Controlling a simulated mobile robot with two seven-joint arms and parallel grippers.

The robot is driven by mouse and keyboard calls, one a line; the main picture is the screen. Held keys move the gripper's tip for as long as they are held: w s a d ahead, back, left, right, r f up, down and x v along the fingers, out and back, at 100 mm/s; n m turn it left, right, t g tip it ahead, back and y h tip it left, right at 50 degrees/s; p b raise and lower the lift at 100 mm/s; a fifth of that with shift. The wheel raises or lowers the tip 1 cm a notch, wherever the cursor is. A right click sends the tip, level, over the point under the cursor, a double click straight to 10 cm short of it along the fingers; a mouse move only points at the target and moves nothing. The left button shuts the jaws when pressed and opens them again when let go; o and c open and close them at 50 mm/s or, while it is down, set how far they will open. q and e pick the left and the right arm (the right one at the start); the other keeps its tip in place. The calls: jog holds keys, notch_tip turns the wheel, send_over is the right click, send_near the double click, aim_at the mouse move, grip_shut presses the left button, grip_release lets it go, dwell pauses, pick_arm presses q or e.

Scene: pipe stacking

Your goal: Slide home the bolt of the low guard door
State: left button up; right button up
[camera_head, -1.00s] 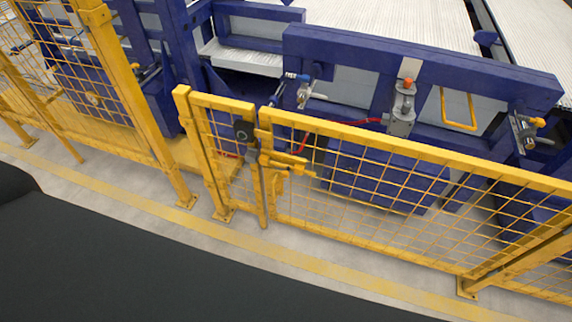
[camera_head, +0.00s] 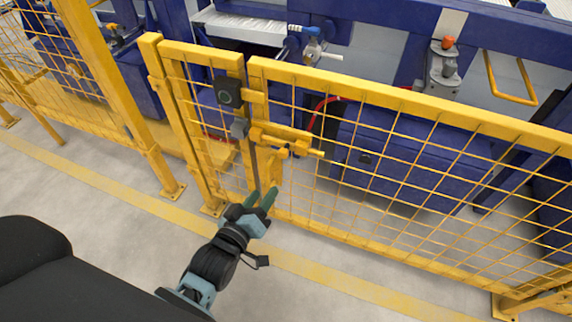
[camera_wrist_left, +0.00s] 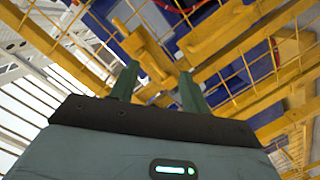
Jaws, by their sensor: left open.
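Whether the bolt's end spans the gap is hard to tell. My left gripper (camera_head: 262,194) is open and empty, below the bolt, its green fingers pointing up towards it. In the left wrist view the two fingers (camera_wrist_left: 158,78) stand apart, with yellow metal parts (camera_wrist_left: 142,45) beyond them. My right gripper is not in view.
Blue machinery (camera_head: 385,150) with clamps and a red hose stands behind the fence. A yellow floor line (camera_head: 110,187) runs in front of the fence. The grey floor before it is clear.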

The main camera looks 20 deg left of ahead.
pick_arm(q)
jog(key=n+t+b, duration=0.1)
jog(key=b, duration=0.1)
send_near(281, 155)
jog(key=w+f, duration=0.1)
jog(key=w, duration=0.2)
jog(key=shift+t, duration=0.3)
jog(key=w, duration=0.2)
jog(key=w+b, duration=0.1)
jog(key=w, duration=0.1)
jog(key=w+d, duration=0.1)
jog(key=w, duration=0.1)
jog(key=shift+w+r, duration=0.1)
jog(key=shift+w+b, duration=0.4)
jog(key=shift+w, duration=0.4)
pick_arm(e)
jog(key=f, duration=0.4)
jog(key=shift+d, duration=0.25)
pick_arm(q)
jog(key=shift+r, duration=0.1)
grip_shut()
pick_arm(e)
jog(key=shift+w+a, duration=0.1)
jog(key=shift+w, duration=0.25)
